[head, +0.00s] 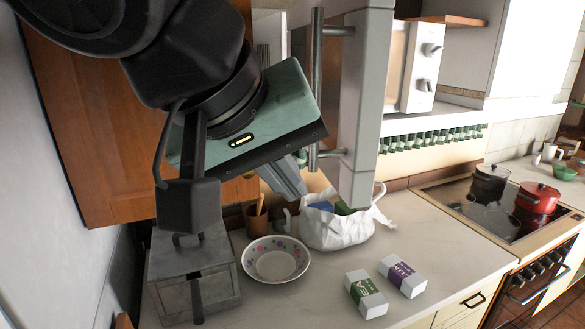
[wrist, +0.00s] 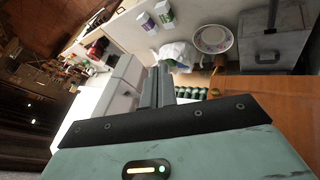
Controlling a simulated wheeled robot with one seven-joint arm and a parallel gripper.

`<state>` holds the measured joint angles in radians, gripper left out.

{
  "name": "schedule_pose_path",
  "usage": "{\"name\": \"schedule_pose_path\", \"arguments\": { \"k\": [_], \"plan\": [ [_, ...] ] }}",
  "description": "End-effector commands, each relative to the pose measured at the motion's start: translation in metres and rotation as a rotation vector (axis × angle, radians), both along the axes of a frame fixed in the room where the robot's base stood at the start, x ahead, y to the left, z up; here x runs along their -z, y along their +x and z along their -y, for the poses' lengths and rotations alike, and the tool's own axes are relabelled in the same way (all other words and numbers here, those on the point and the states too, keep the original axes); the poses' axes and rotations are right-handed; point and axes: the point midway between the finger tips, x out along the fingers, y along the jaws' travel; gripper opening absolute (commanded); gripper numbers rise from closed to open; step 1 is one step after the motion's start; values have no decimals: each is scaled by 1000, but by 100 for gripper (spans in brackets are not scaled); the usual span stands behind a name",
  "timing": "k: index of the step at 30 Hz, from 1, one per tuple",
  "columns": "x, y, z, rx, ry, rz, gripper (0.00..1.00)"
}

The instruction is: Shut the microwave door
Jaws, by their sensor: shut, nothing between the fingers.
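The white microwave (head: 415,65) is at the upper right in the head view, with two knobs on its front. Its door (head: 368,100) stands open, swung out toward me and seen nearly edge-on. A metal bar handle (head: 317,85) is on the door's left side. My gripper (head: 297,187) is shut and empty, just left of the door near the handle's lower end; I cannot tell whether it touches. In the wrist view the shut fingers (wrist: 157,82) point away from me, beside a white slab that appears to be the door (wrist: 124,76).
Below are a patterned bowl (head: 276,260), a white bag (head: 338,229), a brown cup (head: 256,221) and two small boxes (head: 366,293) on the counter. A grey metal box (head: 190,270) stands at left. A wooden cabinet (head: 85,120) is behind my arm. Pots (head: 536,205) sit on the stove at right.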

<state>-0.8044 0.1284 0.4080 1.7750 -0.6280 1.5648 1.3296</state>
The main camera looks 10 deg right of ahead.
Motion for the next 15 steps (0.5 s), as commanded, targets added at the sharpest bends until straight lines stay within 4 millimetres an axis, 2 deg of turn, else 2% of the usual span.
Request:
{"name": "schedule_pose_path", "arguments": {
  "k": [3, 9, 15],
  "plan": [
    [15, 10, 12, 2, -5, -3, 0],
    [14, 13, 38, 0, -1, 0, 0],
    [18, 14, 49, 0, 0, 0, 0]
  ]
}}
